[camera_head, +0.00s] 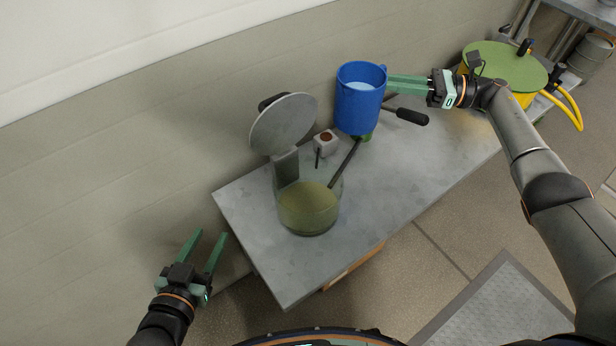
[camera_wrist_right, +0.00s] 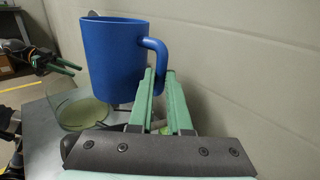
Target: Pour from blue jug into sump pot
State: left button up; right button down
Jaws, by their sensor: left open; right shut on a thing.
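The blue jug (camera_head: 358,104) is held up above the grey table, with pale liquid showing inside its open top. It looks roughly upright. My right gripper (camera_head: 390,88) is shut on the jug's handle; the wrist view also shows the fingers (camera_wrist_right: 160,92) at the handle of the jug (camera_wrist_right: 112,58). The sump pot (camera_head: 308,212) looks like a clear round vessel with yellow-green liquid, below and left of the jug on the table; it also shows in the wrist view (camera_wrist_right: 84,112). My left gripper (camera_head: 208,245) is open and empty, left of the table.
A round grey lid-like disc (camera_head: 284,124) stands tilted behind the pot. A small white box with a red top (camera_head: 326,142) and a black-handled tool (camera_head: 408,115) are on the table (camera_head: 400,185). A green-lidded yellow container (camera_head: 506,68) is at right. The table's right part is mostly clear.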

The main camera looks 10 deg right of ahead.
jog(key=shift+s+a+n+g, duration=0.25)
jog(key=shift+a+n+g, duration=0.05)
jog(key=shift+r, duration=0.1)
jog(key=shift+s+a+r+n+h, duration=0.4)
jog(key=shift+a+r+n+h, duration=0.1)
jog(key=shift+n, duration=0.25)
jog(key=shift+s+a+r+n+h, duration=0.4)
jog(key=shift+r+n+h, duration=0.1)
jog(key=shift+n, duration=0.25)
notch_tip(320, 180, up, 9)
jog(key=n+h, duration=0.2)
send_over(373, 82)
jog(key=s, duration=0.3)
jog(key=shift+f, duration=0.2)
jog(key=shift+s+a+r+n+t+h, duration=0.2)
jog(key=shift+a+r+n+h, duration=0.1)
jog(key=shift+r, duration=0.3)
jog(key=shift+s+a+r+n+t+h, duration=0.2)
jog(key=shift+r+n, duration=0.1)
jog(key=shift+r, duration=0.25)
jog(key=shift+s+a+r+n+t+h, duration=0.25)
jog(key=shift+s+a+n+h, duration=0.15)
jog(key=shift+a+n+h, duration=0.1)
jog(key=shift+s+a+r+n+t+h, duration=0.1)
jog(key=shift+s+a+n+t+h, duration=0.15)
jog(key=shift+s+a+n+h, duration=0.2)
dwell(2.7)
